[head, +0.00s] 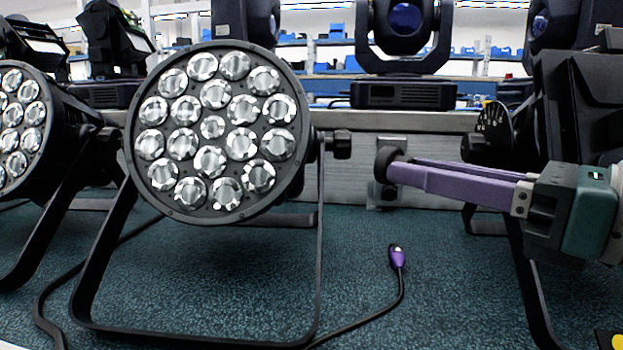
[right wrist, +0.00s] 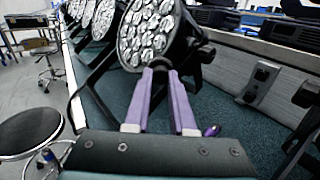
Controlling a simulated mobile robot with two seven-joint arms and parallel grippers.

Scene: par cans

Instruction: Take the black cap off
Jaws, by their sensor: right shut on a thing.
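My right gripper (head: 392,168) comes in from the right in the head view, its purple fingers shut on a small dark round piece, the black cap (head: 382,162). It holds the cap in the air, to the right of the middle par can's (head: 213,125) side knob and apart from it. In the right wrist view the cap (right wrist: 161,64) shows dark between the fingertips, in front of the par can's lower edge. A purple cable connector (head: 397,257) with a dark end lies on the teal carpet below the gripper. My left gripper is in neither view.
Another par can (head: 22,118) stands at the left and a dark fixture at the right. A moving-head light (head: 403,95) stands on the ledge behind. A black cable (head: 362,318) runs from the connector along the carpet. A round stool (right wrist: 30,130) shows in the wrist view.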

